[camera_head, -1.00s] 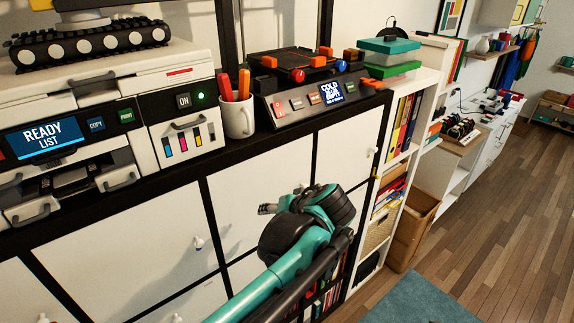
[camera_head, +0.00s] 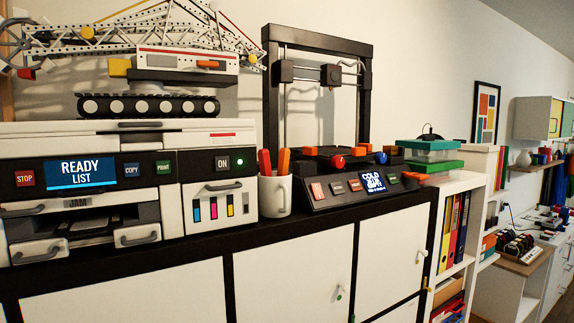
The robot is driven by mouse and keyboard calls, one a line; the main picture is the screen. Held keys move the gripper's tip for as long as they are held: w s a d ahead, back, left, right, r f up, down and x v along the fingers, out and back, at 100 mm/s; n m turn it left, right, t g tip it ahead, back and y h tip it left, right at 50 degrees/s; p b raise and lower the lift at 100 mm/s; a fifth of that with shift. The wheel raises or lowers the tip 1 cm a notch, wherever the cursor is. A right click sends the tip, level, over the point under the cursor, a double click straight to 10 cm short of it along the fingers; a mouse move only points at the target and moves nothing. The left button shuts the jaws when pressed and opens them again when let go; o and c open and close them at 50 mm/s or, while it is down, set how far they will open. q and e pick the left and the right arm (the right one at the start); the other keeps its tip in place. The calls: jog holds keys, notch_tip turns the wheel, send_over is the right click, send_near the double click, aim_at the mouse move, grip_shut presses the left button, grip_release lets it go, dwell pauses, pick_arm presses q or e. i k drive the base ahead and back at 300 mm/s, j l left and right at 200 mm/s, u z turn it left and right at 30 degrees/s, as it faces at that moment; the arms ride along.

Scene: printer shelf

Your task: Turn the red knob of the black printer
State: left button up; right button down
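The black printer (camera_head: 267,95) stands on the shelf top, right of the white mug, with an upright frame and a sloped front panel. Its red knob (camera_head: 337,161) sits above the panel, near the middle of the printer's front edge. A blue knob (camera_head: 381,158) sits to the right of it. The panel has a lit screen (camera_head: 373,182) with "COLD" on its first line and several small coloured buttons. Neither of my grippers shows in the head view. Nothing blocks the view of the red knob.
A white printer (camera_head: 215,212) with a "READY LIST" screen stands at the left, with a crane model (camera_head: 150,65) on it. A mug (camera_head: 275,195) with red and orange sticks stands close left of the black printer. Green-lidded boxes (camera_head: 430,155) stand to its right.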

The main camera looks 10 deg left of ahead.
aim_at(337, 163)
jog(key=i+l+u, duration=0.15)
jog(key=l+u, duration=0.15)
jog(key=u, duration=0.2)
jog(key=i+l+u, duration=0.1)
jog(key=l+u, duration=0.25)
jog(key=u, duration=0.15)
jog(key=l+u, duration=0.35)
jog(key=u, duration=0.15)
jog(key=l+u, duration=0.5)
jog(key=k+j, duration=0.05)
jog(key=j, duration=0.05)
